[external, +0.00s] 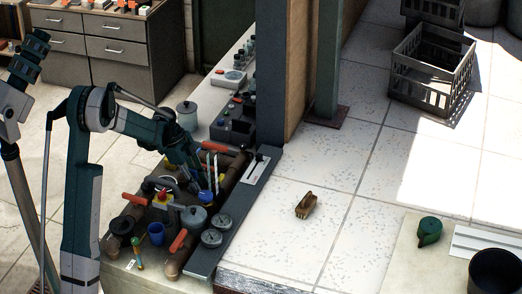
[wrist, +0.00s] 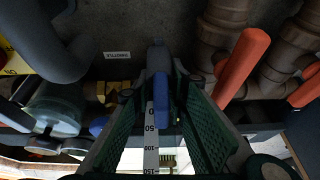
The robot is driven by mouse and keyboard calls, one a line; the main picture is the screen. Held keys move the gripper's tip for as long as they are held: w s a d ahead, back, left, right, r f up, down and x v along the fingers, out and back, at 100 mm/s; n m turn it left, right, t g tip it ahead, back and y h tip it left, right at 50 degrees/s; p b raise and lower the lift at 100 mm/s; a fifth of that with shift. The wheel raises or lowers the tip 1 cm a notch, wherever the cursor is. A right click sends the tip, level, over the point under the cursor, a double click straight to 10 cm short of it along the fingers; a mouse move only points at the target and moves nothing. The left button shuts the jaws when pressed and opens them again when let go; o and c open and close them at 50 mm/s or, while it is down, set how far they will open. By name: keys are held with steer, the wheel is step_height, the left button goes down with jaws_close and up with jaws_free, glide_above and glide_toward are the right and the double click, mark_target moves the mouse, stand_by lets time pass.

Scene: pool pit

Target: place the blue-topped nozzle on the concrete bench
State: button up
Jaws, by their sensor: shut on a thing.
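My gripper (external: 205,185) is low over the cluttered pipe bench in the external view. In the wrist view its green textured fingers (wrist: 163,120) are closed around a narrow blue-topped piece (wrist: 162,92), which looks like the nozzle. Its lower part is hidden. I cannot tell from the external view whether it is clear of the bench. A pale concrete-like bench surface (external: 123,272) shows at the front edge, beneath the pipes. Another pale slab (external: 402,268) lies at the lower right; I cannot tell which is the concrete bench.
Brown pipes with red handles (external: 182,241), round gauges (external: 211,238), a blue cup (external: 155,233) and a grey pot (external: 194,218) crowd around my gripper. A brush (external: 305,206) lies on open tiles. The right slab holds a green vessel (external: 429,231).

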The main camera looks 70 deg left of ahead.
steer(key=shift+f, duration=0.8)
steer(key=shift+f, duration=2.1)
steer(key=shift+f, duration=0.15)
steer(key=o, duration=1)
steer(key=shift+c, duration=0.2)
steer(key=shift+r, duration=0.25)
steer(key=v, duration=1.2)
